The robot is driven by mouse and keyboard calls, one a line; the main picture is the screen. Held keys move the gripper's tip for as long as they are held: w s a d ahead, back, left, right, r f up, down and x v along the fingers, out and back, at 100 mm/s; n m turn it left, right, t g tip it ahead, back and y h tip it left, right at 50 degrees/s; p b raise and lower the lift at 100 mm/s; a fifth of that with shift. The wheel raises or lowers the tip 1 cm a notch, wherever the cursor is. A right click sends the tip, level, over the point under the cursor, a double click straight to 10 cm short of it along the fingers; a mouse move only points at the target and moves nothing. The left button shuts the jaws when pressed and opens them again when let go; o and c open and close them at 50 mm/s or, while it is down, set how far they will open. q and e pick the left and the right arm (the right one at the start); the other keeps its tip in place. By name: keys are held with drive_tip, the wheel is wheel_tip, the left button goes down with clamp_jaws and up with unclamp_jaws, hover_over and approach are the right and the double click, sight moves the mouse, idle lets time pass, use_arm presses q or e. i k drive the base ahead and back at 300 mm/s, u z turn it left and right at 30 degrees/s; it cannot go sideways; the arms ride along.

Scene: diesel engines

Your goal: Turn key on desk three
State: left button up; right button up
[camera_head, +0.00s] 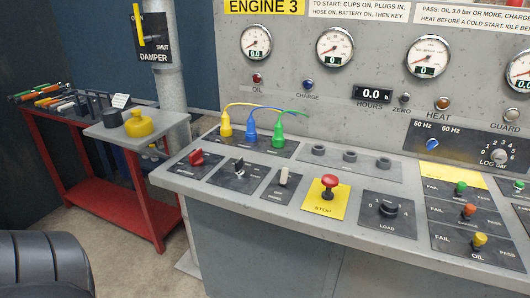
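The desk (300,216) under the "ENGINE 3" sign (262,6) has a sloped grey top with black control plates. A small black and silver control (239,166), which looks like the key switch, sits on the second plate from the left. It stands between a red knob (196,158) and a white lever (284,175). Its label is too small to read, and I cannot tell its exact turned position. Neither of my grippers shows in this view.
Yellow, blue and green plugs (251,133) with cables stand behind the controls. A red stop button (328,186) is on a yellow plate to the right. A red cart (115,200) with tools and a yellow container (138,123) stands left. A dark rounded shape fills the lower left corner.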

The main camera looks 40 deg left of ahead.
sight(240, 164)
drive_tip(key=i, duration=0.3)
drive_tip(key=u, duration=1.2)
